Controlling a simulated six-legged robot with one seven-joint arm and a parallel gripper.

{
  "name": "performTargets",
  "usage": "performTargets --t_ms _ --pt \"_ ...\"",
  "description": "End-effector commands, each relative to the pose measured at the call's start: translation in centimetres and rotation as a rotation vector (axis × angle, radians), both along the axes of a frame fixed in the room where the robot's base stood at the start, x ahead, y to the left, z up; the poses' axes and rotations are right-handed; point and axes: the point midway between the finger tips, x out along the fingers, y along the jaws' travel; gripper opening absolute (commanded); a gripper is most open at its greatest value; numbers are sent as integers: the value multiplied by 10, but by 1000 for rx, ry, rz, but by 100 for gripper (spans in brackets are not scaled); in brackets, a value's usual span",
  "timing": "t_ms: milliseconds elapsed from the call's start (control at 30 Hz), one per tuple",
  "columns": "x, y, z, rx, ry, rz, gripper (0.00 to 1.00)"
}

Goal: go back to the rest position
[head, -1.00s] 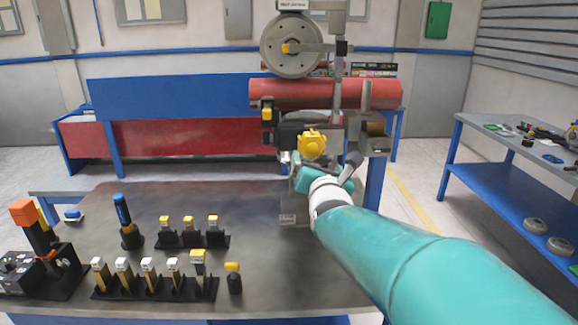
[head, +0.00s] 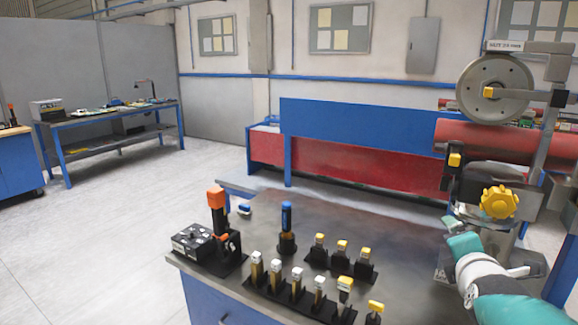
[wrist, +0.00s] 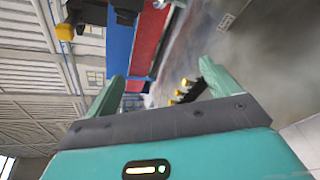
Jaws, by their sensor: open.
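My gripper (head: 458,232) is at the right of the head view, beside the lower part of the coaster train stand, below its yellow knob (head: 499,202). In the wrist view both teal fingers of my gripper (wrist: 160,88) stand wide apart with nothing between them. Whether the fingertips touch the stand cannot be told. My teal arm reaches in from the lower right corner. The red tube (head: 485,138) and the grey wheel (head: 495,90) of the stand are above my gripper.
The dark workbench top (head: 385,225) holds a blue-handled tool (head: 286,220), a black box (head: 192,241), an orange-topped device (head: 216,200) and racks of yellow-tipped pieces (head: 297,285). A red and blue barrier (head: 350,150) stands behind. Open floor (head: 110,225) lies to the left.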

Motion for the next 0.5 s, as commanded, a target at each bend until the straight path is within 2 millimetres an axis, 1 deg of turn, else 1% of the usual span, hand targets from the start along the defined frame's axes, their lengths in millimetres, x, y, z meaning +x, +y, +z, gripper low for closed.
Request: performTargets --t_ms 33,100,267,367,500 --pt "-2 15 -4 105 -3 4 88" --pt "-5 35 -13 271 0 -4 88" --pt "-20 80 -32 631 33 -68 88" --pt "-33 105 -43 838 65 -141 88" --pt "-55 138 -60 1103 115 -287 88"
